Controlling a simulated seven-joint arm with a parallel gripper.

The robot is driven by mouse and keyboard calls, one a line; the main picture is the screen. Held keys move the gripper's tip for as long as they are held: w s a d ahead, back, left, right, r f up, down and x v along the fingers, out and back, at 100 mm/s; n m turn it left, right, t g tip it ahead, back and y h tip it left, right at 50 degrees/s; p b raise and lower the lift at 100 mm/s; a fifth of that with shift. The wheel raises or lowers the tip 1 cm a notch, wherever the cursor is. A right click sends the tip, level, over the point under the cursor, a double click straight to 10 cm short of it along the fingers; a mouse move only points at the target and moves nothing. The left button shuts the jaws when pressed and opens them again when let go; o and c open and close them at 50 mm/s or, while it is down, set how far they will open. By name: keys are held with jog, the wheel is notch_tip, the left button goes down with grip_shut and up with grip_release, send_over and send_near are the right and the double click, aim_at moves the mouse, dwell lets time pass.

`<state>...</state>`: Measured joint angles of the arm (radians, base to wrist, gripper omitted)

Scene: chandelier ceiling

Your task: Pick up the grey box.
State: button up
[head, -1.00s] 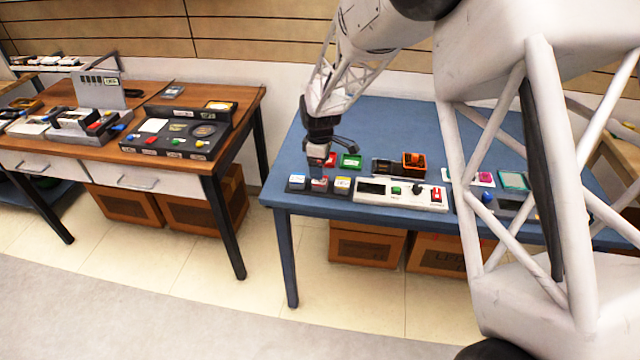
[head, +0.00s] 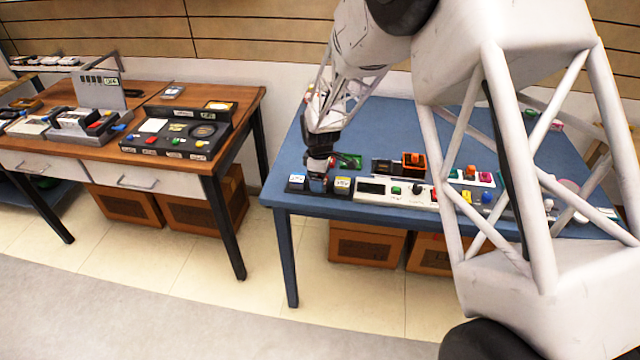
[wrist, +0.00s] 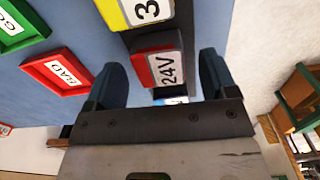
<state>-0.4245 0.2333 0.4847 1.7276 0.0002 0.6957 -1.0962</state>
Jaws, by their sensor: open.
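No box is plainly grey all over. In the head view, a small dark-grey box with a white and blue label (head: 297,182) stands at the left of a row at the blue table's front corner. A yellow-labelled box (head: 342,184) stands at the right. A red box marked 24V (wrist: 160,68) is between them. My gripper (head: 319,182) is at the row's middle. In the wrist view, its open fingers (wrist: 162,75) lie either side of the red box, with nothing clasped. A sliver of white and blue label (wrist: 171,100) shows behind it, mostly hidden by my gripper.
A yellow box (wrist: 146,10) sits close above the red one in the wrist view. Red BAD (wrist: 62,72) and green (wrist: 18,25) trays lie to the left. In the head view, a white control panel (head: 398,192) and an orange device (head: 413,160) stand to the right.

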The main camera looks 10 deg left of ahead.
jog(key=shift+f, duration=0.25)
jog(key=shift+c, duration=0.3)
jog(key=c, duration=1)
